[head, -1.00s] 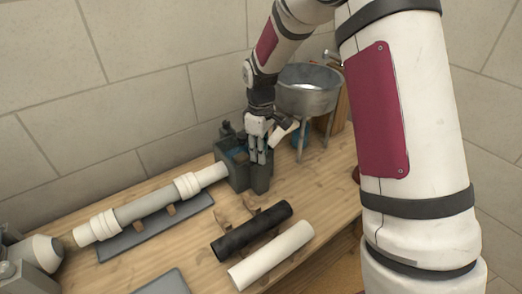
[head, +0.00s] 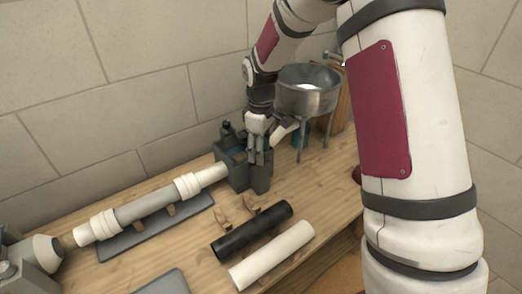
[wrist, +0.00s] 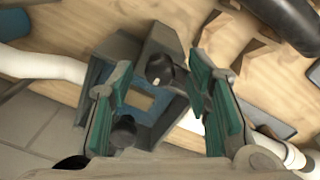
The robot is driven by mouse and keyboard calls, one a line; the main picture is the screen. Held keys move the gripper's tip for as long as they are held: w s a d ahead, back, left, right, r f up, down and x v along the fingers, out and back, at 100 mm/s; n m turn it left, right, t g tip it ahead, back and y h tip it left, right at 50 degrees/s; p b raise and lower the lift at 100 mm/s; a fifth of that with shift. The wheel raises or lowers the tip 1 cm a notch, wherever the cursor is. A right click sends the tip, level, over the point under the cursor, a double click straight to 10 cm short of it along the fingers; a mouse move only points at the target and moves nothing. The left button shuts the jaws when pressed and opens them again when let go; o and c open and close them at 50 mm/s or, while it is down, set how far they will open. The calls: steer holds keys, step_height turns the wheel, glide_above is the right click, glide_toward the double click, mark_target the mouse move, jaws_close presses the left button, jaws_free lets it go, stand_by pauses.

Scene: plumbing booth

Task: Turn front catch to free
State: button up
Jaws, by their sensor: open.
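The grey clamp block (head: 236,176) with a blue inner part stands on the bench against the end of the pale pipe. In the wrist view the block (wrist: 112,50) has two dark round-headed catches. The front catch (wrist: 160,70) is on the side toward the loose pipes, with a dark arm reaching right from its knob. The rear catch (wrist: 124,134) is lower in the picture, partly behind the left finger. My gripper (wrist: 165,95) is open, with its green-padded fingers on either side of the front catch and no clear contact. In the head view my gripper (head: 257,157) hides the front catch.
The pale pipe (head: 146,206) lies over a grey mat. A black pipe (head: 250,232) and a white pipe (head: 272,256) lie in front, near small wooden rests (head: 223,215). A metal basin (head: 308,92) on legs stands behind right.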

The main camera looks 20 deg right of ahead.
step_height(320, 180, up, 12)
steer(key=shift+f, duration=0.25)
stand_by(0.4)
steer(key=s+r+m+t, duration=0.1)
steer(key=s+r+m, duration=0.1)
steer(key=s+r, duration=0.45)
steer(key=s+r+m+t, duration=0.15)
steer(key=s+r, duration=0.25)
steer(key=s, duration=0.6)
steer(key=s+f+m+t, duration=0.1)
steer(key=s+m, duration=0.4)
steer(key=s, duration=1)
steer(key=shift+s+d+m+p, duration=0.2)
steer(key=shift+s+m+p, duration=0.15)
steer(key=shift+s+p, duration=0.1)
